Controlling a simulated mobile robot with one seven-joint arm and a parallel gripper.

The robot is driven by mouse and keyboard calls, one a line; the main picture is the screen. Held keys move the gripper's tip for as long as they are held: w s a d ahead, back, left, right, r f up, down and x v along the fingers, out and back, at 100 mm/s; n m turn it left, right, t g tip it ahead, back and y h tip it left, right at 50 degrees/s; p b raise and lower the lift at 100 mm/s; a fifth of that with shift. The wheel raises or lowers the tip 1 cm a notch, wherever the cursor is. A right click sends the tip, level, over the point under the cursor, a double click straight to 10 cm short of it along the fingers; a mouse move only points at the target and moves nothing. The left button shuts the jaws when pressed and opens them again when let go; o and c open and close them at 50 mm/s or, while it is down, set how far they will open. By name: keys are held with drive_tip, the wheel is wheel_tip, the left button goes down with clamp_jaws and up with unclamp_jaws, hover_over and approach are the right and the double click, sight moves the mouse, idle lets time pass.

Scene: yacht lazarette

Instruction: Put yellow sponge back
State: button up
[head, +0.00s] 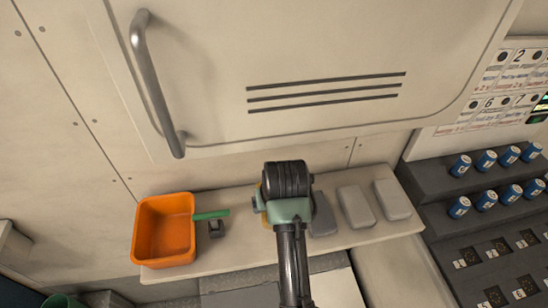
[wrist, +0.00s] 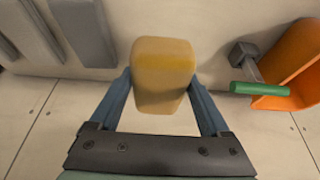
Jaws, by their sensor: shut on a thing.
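The yellow sponge (wrist: 163,72) sits between the two blue fingers of my gripper (wrist: 164,100) in the wrist view, one finger on each side. My gripper is shut on it. In the head view my gripper (head: 262,201) is over the pale shelf (head: 345,238), between the orange bin and the grey blocks. There my wrist hides nearly all of the sponge. I cannot tell whether the sponge touches the shelf.
An orange bin (head: 165,232) stands at the shelf's left end. Several grey blocks (head: 357,207) stand to the right of my gripper. A locker door with a metal handle (head: 157,85) rises behind. Blue cylinders (head: 486,159) fill a stepped rack at right.

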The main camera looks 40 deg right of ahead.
drive_tip(key=f, duration=0.3)
drive_tip(key=f+p, duration=0.1)
drive_tip(key=f, duration=0.1)
drive_tip(key=shift+s+a+f, duration=0.15)
drive_tip(key=shift+s+f, duration=0.15)
drive_tip(key=shift+f, duration=0.05)
drive_tip(key=shift+w+f, duration=0.15)
drive_tip(key=shift+f, duration=0.25)
drive_tip(key=shift+f, duration=0.15)
drive_tip(key=o, duration=1)
